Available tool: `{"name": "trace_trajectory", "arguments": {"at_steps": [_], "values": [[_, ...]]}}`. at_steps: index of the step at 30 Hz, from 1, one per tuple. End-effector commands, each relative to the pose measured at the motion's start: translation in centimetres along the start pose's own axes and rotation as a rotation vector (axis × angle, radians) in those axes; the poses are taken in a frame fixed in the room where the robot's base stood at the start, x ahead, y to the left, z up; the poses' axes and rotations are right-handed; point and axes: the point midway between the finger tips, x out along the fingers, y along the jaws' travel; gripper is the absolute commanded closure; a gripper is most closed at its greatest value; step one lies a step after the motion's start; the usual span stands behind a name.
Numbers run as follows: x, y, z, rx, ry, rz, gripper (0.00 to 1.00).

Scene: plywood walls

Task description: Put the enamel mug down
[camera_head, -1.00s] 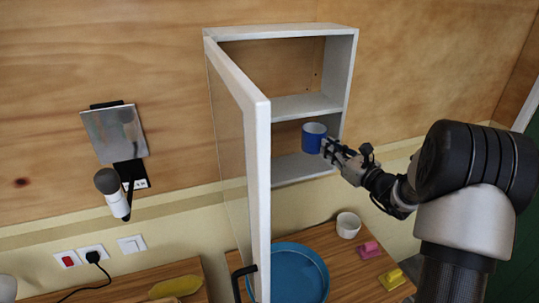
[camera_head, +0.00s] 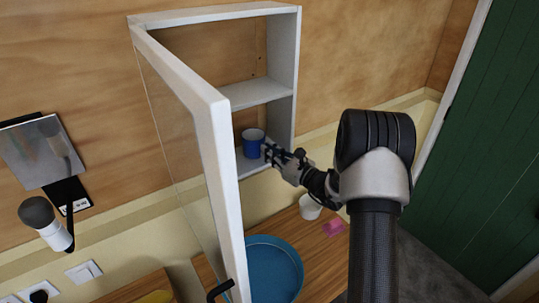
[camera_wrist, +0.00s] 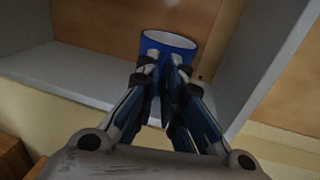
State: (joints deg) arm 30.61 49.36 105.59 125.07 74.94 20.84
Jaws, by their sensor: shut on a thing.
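The blue enamel mug (camera_head: 252,143) is upright in the lower compartment of the white wall cabinet (camera_head: 246,93), near its right side. The mug also shows in the wrist view (camera_wrist: 168,42), with a white rim and pale inside. My gripper (camera_head: 271,152) reaches in from the right and is shut on the mug's near side. In the wrist view my gripper's fingers (camera_wrist: 163,75) are close together against the mug and hide its lower part. I cannot tell whether the mug's base touches the shelf.
The cabinet's glazed door (camera_head: 190,140) stands open toward me on the left. Below are a blue basin (camera_head: 272,270), a white cup (camera_head: 310,207) and a pink item (camera_head: 334,227) on a wooden counter (camera_head: 325,258). A green door (camera_head: 460,150) is at right.

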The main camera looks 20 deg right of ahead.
Motion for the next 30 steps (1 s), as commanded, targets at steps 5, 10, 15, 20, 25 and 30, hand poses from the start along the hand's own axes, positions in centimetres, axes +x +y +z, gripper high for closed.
{"name": "trace_trajectory", "arguments": {"at_steps": [5, 10, 15, 20, 25, 30], "values": [[0.02, -0.04, -0.41, -0.002, -0.003, 0.000, 1.00], [0.02, -0.03, -0.61, -0.002, -0.002, 0.000, 1.00], [0.01, -0.01, -0.75, -0.001, -0.001, 0.000, 0.86], [0.01, -0.01, -0.73, -0.001, -0.001, 0.000, 0.75], [0.01, -0.02, -0.72, -0.001, -0.001, 0.000, 0.72], [0.01, -0.01, -0.67, -0.001, -0.001, 0.000, 0.72]]}}
